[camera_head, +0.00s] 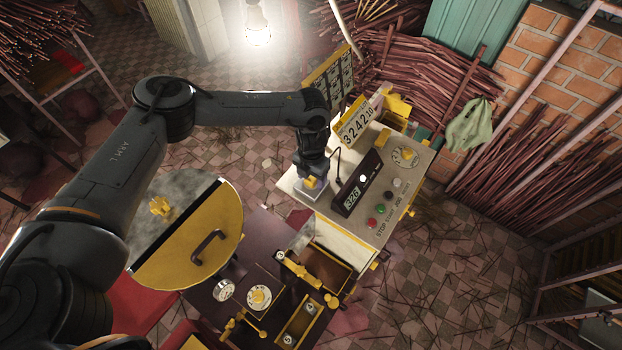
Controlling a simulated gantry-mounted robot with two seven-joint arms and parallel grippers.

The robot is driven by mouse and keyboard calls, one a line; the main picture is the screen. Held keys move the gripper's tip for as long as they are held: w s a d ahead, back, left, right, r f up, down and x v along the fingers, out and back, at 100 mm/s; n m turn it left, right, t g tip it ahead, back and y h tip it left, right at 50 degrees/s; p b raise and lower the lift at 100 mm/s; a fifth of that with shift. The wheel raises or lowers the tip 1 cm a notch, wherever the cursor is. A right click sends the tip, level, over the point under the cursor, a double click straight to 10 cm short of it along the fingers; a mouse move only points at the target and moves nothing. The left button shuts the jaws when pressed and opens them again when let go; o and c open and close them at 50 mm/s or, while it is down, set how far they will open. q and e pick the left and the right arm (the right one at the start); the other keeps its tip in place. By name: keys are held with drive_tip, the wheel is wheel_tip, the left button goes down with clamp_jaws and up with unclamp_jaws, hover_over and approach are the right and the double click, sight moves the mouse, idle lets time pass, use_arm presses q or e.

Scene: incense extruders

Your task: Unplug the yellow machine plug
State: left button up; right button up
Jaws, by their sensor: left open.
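My left gripper (312,180) reaches in from the left and points down over the near left end of the yellow and grey machine (366,226). It is open. A small yellow piece (311,183), which looks like the plug, shows right at its fingertips, above a pale grey block (318,193). I cannot tell whether the fingers touch it or stand around it, since the gripper covers part of that spot. A thin dark cable (337,165) curves beside the machine's display (357,184). My right gripper is not in view.
The display box and a yellow number board (354,122) stand close to the right of my gripper. Red and green buttons sit on the machine's panel. A round yellow drum lid (200,240) lies under my forearm. Stick bundles (430,88) fill the back.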

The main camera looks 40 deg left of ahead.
sight(311, 178)
idle(0.3)
use_arm(q)
drive_tip(key=shift+c, duration=0.3)
clamp_jaws()
drive_tip(key=shift+r, duration=0.15)
drive_tip(key=shift+r+p, duration=2.6)
drive_tip(key=shift+r, duration=0.3)
